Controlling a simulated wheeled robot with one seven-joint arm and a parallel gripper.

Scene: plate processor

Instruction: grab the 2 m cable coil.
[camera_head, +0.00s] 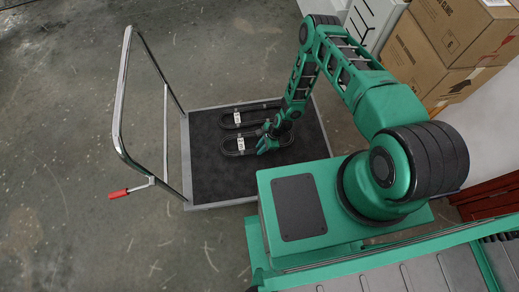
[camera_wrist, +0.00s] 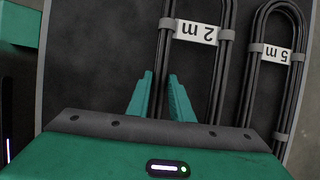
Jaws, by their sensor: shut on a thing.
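The 2 m cable coil (camera_head: 241,144) is a long black loop lying on the dark cart deck, nearer to me than the other coil. Its white "2 m" label shows upside down in the wrist view (camera_wrist: 196,32). My gripper (camera_head: 266,146) is down at this coil. In the wrist view its two green fingers (camera_wrist: 160,76) stand on either side of the coil's left strand and are shut on it. The finger ends are low at the deck. The lower part of the coil is hidden behind the gripper body.
A second black coil (camera_head: 237,118), labelled "5 m" in the wrist view (camera_wrist: 276,52), lies parallel beside it. The cart (camera_head: 187,160) has a chrome handle (camera_head: 117,120) at left with a red grip. Cardboard boxes (camera_head: 430,55) stand at upper right.

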